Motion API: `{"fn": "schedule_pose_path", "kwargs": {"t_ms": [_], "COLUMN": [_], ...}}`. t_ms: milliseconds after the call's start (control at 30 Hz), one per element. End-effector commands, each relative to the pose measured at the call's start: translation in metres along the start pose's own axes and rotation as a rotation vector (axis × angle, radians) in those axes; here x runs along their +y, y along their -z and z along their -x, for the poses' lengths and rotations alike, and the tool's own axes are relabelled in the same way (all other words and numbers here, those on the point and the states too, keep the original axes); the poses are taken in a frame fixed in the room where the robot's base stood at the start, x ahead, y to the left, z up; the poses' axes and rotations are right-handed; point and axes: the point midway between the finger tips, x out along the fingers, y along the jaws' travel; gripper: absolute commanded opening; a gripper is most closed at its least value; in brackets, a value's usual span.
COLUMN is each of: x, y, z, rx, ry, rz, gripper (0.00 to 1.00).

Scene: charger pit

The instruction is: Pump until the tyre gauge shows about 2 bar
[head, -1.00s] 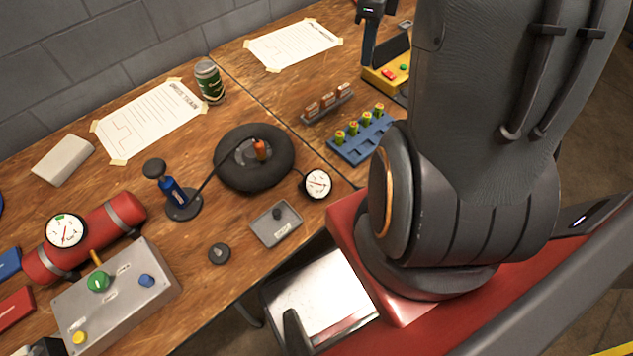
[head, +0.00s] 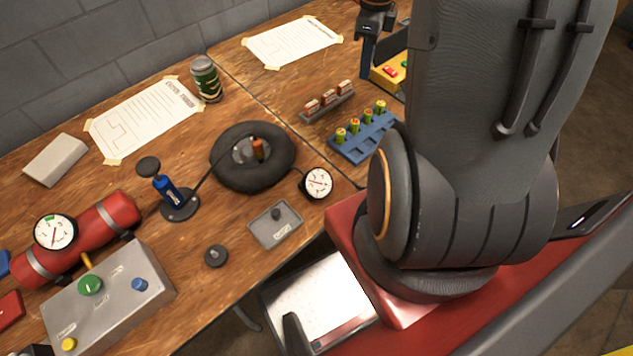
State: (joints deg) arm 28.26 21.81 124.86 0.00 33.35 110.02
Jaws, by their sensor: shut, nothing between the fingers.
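The pump (head: 170,192) is a small blue cylinder on a black round base, with a black knob raised on top. A thin hose runs from it to the black tyre (head: 225,175), which lies flat with an orange-brown piece on the valve. The round white tyre gauge (head: 318,182) sits at the tyre's right, joined by a short line. Its needle is too small to read surely. My gripper (head: 366,76) is at the top, right of centre, shut and empty. It is well away from the pump, near the yellow box; my arm covers part of that area.
A red tank (head: 108,213) with its own gauge (head: 55,232) and a grey control box (head: 112,298) stand left of the pump. A grey tray (head: 275,226) and black knob (head: 216,256) lie in front. A can (head: 206,78) and blue battery rack (head: 362,138) stand behind and right.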

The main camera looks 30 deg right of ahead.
Motion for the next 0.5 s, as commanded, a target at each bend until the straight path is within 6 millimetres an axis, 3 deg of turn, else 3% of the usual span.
{"fn": "schedule_pose_path", "kwargs": {"t_ms": [500], "x": [0.0], "y": [0.0], "z": [-0.025], "rx": [0.0], "ry": [0.0], "rz": [0.0], "gripper": [0.0]}}
